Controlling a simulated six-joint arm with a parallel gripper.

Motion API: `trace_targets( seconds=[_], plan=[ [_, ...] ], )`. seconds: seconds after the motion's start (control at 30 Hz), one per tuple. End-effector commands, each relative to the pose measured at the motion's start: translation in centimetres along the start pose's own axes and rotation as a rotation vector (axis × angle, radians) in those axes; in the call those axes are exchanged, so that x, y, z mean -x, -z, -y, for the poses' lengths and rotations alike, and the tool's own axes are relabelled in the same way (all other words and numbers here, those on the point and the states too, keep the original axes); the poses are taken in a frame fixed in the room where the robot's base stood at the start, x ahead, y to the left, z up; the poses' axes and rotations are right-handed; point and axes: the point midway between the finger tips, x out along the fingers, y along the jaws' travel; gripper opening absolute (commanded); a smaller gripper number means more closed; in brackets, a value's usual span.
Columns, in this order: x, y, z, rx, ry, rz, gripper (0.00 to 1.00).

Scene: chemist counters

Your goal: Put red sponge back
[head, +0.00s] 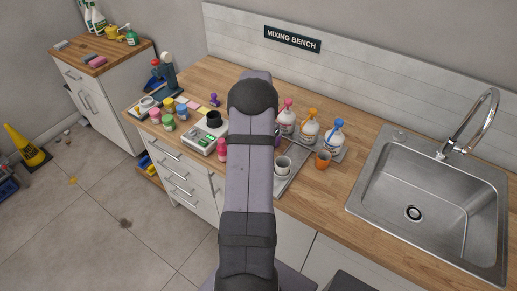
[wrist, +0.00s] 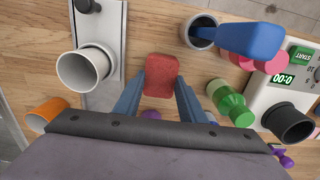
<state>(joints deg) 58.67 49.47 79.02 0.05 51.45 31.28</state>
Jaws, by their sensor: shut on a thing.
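The red sponge (wrist: 161,76) is a small rounded block in the wrist view, held between the blue-grey fingers of my gripper (wrist: 159,92). My gripper is shut on it, above the wooden bench top. The sponge's lower end lies between the fingers. In the head view my own arm hides my gripper and the held sponge. A pinkish-red block (head: 96,61) lies on the separate wooden-topped cabinet at the far left, beside a grey block and cleaning bottles.
Near my gripper in the wrist view are a white cup (wrist: 82,68), an orange cup (wrist: 46,113), a green bottle (wrist: 232,103), a scale with a black cup (wrist: 290,122) and a blue-handled object in a grey holder (wrist: 202,35). A sink (head: 430,205) is at the right.

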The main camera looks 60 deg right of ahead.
Motion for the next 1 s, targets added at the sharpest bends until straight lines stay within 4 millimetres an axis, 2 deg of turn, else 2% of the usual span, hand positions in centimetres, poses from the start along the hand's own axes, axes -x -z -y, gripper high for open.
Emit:
trace_targets(
  seconds=[0.47,0.5,0.53,1.0],
  plan=[
    [-0.78,-0.01,0.0,0.0,0.0,0.0,0.16],
    [-0.64,0.01,0.0,0.0,0.0,0.0,0.46],
    [-0.63,0.0,0.0,0.0,0.0,0.0,0.54],
    [0.04,0.08,0.05,0.0,0.002,-0.003,0.56]
  ],
)
